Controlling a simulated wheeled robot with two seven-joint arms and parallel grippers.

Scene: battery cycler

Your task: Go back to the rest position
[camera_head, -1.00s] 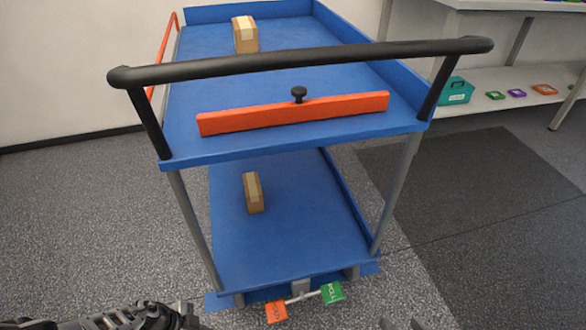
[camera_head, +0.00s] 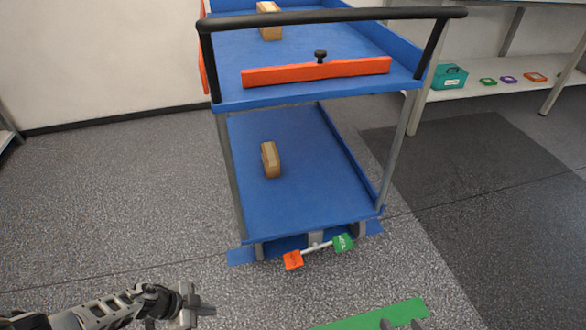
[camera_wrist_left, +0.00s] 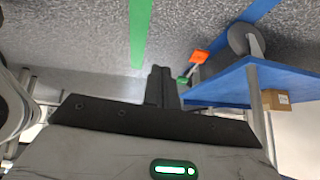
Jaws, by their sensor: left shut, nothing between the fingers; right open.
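My left gripper (camera_head: 200,308) is at the lower left of the head view, in front of the cart and apart from it. It is shut and empty; its closed fingers (camera_wrist_left: 160,86) also show in the left wrist view. My right gripper (camera_head: 402,324) shows only as fingertips at the bottom edge of the head view, over a green floor strip. The fingertips stand apart with nothing between them.
A blue two-shelf cart (camera_head: 300,205) with a black handle (camera_head: 335,17) stands ahead. Boxes sit on its upper (camera_head: 269,22) and lower (camera_head: 271,160) shelves. Orange (camera_head: 293,260) and green (camera_head: 343,243) pedals are at its foot. Floor at left is clear.

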